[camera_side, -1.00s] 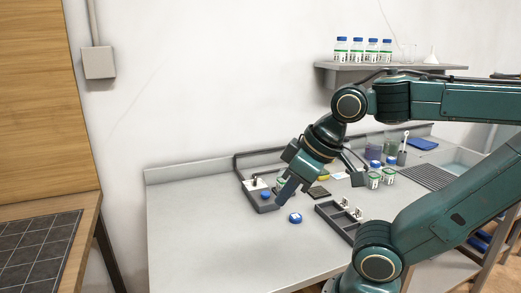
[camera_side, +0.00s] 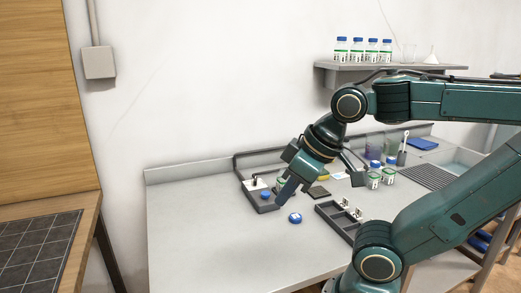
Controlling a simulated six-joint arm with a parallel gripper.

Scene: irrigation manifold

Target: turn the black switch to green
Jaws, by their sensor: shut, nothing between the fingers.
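A small white block with a dark upright part on it (camera_side: 254,184) stands at the back left of the bench; it may be the black switch, but it is too small to tell which way it is turned. It sits at the far end of a dark grey tray (camera_side: 266,209). My gripper (camera_side: 280,202) is shut and empty, pointing down and left. Its tip is at the right side of the tray, to the right of and nearer than the white block. I cannot tell whether the tip touches the tray. No green mark on the block can be made out.
A blue cap (camera_side: 265,195) is in the tray and another blue cap (camera_side: 295,218) lies on the bench. A dark divided holder (camera_side: 330,213) is to the right. Green-labelled jars (camera_side: 374,180) stand behind it. The front left of the bench is clear.

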